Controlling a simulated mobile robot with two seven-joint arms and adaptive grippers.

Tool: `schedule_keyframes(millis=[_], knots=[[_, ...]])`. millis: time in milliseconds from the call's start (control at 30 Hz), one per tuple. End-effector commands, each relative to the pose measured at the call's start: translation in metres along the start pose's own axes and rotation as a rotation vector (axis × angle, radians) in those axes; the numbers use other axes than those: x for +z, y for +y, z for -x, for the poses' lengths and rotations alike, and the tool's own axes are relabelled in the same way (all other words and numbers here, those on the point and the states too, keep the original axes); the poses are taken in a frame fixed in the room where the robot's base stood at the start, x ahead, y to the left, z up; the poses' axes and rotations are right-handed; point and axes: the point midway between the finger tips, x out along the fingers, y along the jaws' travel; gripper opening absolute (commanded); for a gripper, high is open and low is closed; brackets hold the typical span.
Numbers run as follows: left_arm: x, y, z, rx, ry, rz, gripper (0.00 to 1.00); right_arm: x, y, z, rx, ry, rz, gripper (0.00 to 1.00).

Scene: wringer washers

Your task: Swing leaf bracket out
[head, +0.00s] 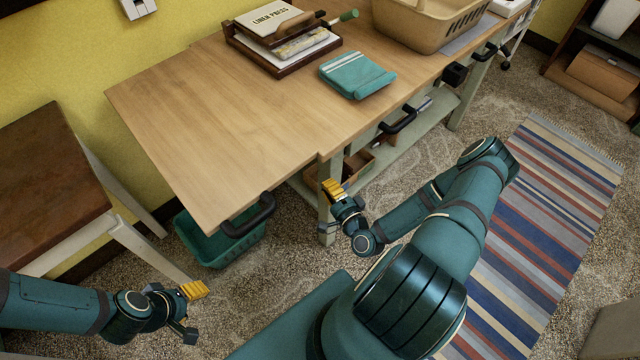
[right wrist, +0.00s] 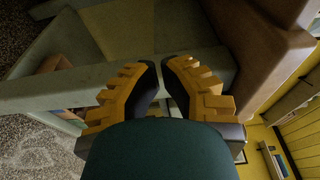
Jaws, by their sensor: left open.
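The wooden work table (head: 215,100) has a leaf at its left end with a black handle (head: 248,214) on its edge. No leaf bracket can be clearly made out in the head view; the leaf covers the space below. My right gripper (head: 333,188) is beside the near pale table leg, just below the tabletop edge. In the right wrist view its yellow fingers (right wrist: 162,75) have tips close together over a pale bar (right wrist: 60,92); whether they grip it is unclear. My left gripper (head: 194,290) is open and low at the left, away from the table.
A teal bin (head: 215,240) stands on the floor under the leaf. A brown-topped side table (head: 45,165) is at the left. A linen press (head: 272,30), a folded teal cloth (head: 355,74) and a tan basket (head: 415,25) lie on the table. A striped rug (head: 545,210) lies at the right.

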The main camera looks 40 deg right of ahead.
Motion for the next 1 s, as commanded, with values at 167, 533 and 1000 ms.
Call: schedule_keyframes(millis=[167,533,1000], knots=[[-0.001,-0.002,-0.005,0.000,0.003,0.000,0.54,0.001,0.000,-0.035,-0.004,-0.002,0.002,0.00],[-0.002,-0.005,-0.014,0.000,0.007,-0.001,0.54,0.018,0.001,-0.089,-0.001,-0.002,-0.003,0.00],[-0.002,-0.006,-0.016,-0.001,0.009,-0.001,0.54,0.039,0.000,-0.094,-0.002,0.001,0.002,0.00]])
